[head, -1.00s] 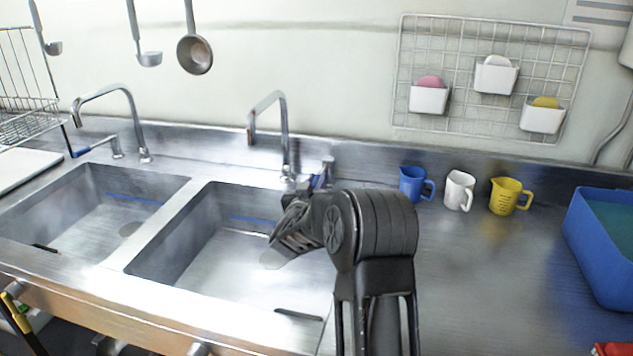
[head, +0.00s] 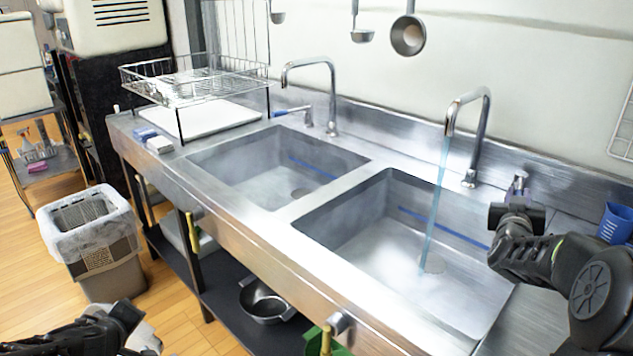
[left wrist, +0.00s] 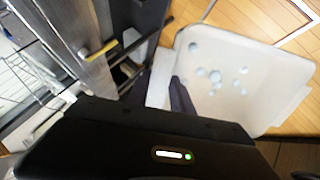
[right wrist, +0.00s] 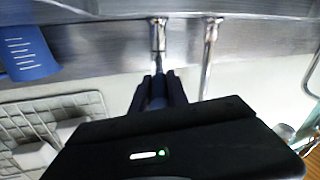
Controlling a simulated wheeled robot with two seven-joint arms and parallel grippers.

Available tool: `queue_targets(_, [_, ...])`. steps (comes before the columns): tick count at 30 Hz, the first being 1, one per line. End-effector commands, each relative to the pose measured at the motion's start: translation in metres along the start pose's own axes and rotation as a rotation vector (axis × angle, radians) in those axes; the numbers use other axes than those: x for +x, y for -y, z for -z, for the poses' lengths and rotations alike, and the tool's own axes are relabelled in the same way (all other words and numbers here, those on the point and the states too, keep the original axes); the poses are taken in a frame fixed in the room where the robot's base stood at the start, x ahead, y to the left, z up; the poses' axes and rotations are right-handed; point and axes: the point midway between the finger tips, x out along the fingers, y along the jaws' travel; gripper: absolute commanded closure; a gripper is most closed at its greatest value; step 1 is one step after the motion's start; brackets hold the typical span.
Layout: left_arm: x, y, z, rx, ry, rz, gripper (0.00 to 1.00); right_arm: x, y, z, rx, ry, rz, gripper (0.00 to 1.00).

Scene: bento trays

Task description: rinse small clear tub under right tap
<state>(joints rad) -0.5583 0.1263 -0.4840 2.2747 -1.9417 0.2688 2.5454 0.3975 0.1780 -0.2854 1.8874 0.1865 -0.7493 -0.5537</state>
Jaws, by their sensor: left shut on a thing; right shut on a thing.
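The small clear tub (left wrist: 235,60) fills the right of the left wrist view, pale and translucent with several bluish spots on it. My left gripper (left wrist: 178,92) is shut on its edge. In the head view the tub (head: 145,338) is mostly cut off at the bottom left, beside my left gripper (head: 130,318), clear of the sinks. The right tap (head: 478,125) pours a blue water stream (head: 436,200) into the right sink (head: 370,245). My right gripper (head: 513,212) is shut on the tap's lever (head: 519,186), also visible in the right wrist view (right wrist: 158,45).
The left sink (head: 225,160) and its tap (head: 332,90) are to the left, with a dish rack (head: 185,85) beyond. A bin (head: 100,262) stands on the floor. A metal pot (head: 262,303) sits on the lower shelf. A blue cup (head: 615,222) is right of my right gripper.

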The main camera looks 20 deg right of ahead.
Motion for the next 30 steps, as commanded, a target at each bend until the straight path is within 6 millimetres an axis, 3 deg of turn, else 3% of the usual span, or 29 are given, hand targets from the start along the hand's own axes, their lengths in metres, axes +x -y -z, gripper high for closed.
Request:
queue_targets(9, [0.001, 0.000, 0.000, 0.001, -0.001, -0.001, 1.00, 0.000, -0.001, 0.003, -0.003, -0.004, 0.011, 1.00])
queue_targets(10, [0.001, 0.000, 0.000, 0.001, -0.001, -0.001, 1.00, 0.000, -0.001, 0.003, -0.003, -0.004, 0.010, 0.79])
queue_targets(17, [0.001, 0.000, 0.000, 0.001, -0.001, -0.001, 1.00, 0.000, -0.001, 0.001, -0.003, -0.002, 0.010, 0.60])
queue_targets(26, [0.001, 0.000, -0.001, 0.001, -0.001, -0.001, 1.00, -0.002, -0.001, 0.001, -0.003, 0.000, 0.010, 0.59])
queue_targets(30, [0.001, 0.001, -0.001, 0.001, -0.001, -0.001, 1.00, -0.012, -0.002, 0.001, -0.001, -0.001, 0.010, 0.59])
